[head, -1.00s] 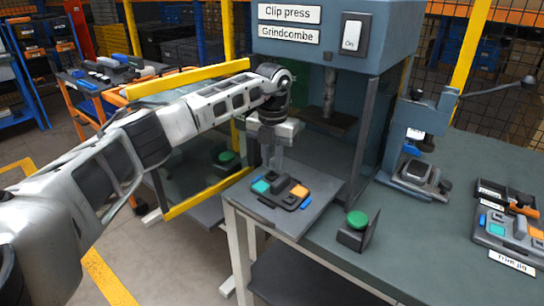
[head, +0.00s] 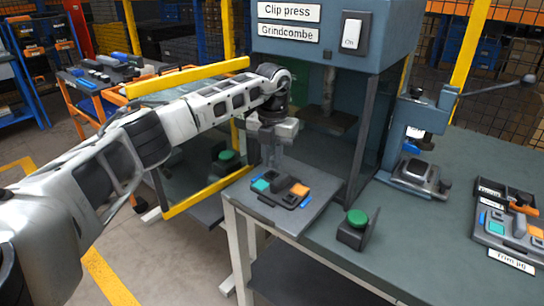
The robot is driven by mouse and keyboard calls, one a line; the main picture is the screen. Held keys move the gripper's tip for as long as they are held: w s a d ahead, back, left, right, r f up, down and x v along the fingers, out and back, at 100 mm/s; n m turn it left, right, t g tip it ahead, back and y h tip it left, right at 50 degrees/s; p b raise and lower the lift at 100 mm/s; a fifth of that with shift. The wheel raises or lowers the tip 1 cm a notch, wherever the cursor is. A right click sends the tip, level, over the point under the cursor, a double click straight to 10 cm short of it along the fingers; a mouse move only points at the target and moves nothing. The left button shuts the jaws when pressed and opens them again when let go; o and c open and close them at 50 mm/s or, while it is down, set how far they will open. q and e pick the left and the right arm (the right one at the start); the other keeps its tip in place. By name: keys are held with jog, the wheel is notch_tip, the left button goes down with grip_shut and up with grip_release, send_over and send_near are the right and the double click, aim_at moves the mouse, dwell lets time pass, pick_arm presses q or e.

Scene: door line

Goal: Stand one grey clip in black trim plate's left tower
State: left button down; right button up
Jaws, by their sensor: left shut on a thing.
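The black trim plate (head: 283,190) lies on the grey shelf in front of the clip press. It carries a teal block at its left, an orange block at its right and dark raised parts between. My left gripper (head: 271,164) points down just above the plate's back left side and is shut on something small. The held thing is too small and hidden by the fingers to make out; a grey clip is not clearly visible. Whether it touches the left tower I cannot tell. My right gripper is not in view.
The clip press (head: 330,40) with its white switch stands behind the plate. A green button (head: 357,218) stands to the right on the bench (head: 420,240). A lever press (head: 420,150) and a trim jig (head: 505,235) are farther right. A yellow-barred guard (head: 205,195) is left.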

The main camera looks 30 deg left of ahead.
pick_arm(q)
jog(key=shift+f, duration=0.5)
jog(key=shift+f, duration=0.3)
dwell(2.1)
jog(key=c, duration=1.3)
grip_release()
jog(key=shift+o, duration=0.2)
jog(key=shift+r, duration=0.15)
